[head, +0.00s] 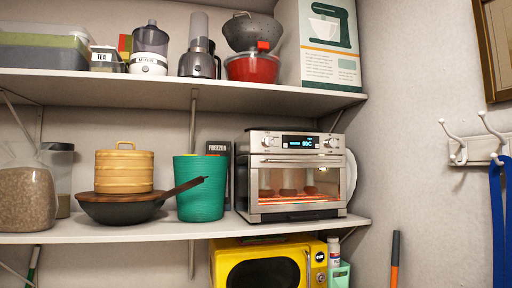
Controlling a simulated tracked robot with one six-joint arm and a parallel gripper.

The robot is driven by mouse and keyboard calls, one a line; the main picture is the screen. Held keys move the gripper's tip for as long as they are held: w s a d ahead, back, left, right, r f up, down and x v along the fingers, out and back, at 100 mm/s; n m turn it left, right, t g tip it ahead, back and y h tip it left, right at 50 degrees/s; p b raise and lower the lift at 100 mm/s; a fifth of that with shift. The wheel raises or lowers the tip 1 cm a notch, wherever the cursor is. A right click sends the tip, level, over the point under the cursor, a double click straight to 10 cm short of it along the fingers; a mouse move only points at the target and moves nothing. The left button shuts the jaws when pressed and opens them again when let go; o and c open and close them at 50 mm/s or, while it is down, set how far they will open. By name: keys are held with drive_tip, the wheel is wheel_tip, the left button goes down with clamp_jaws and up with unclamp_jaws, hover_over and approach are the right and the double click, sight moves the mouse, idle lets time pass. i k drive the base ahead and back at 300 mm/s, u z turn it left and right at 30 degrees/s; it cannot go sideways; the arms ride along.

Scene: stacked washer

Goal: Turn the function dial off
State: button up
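A silver toaster oven (252,190) stands on the middle shelf, right of centre. Its front panel has a left dial (267,141), a lit blue display (300,142) and a right dial (332,143). I cannot tell which one is the function dial, and their pointer marks are too small to read. The oven's glass door (294,168) is shut under a horizontal handle. Behind the glass, the inside glows orange around several round items. My gripper is not in view.
A teal bin (199,201) and a dark pan (118,210) bearing a bamboo steamer (124,171) stand left of the oven. The upper shelf (140,88) overhangs it. Below is a yellow microwave (225,270). Wall hooks (458,148) and a blue strap (499,210) are at right.

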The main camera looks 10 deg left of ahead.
sight(268, 142)
drive_tip(key=u, duration=0.35)
drive_tip(key=i, duration=0.65)
drive_tip(key=u, duration=0.65)
drive_tip(key=i, duration=0.45)
drive_tip(key=u, duration=0.25)
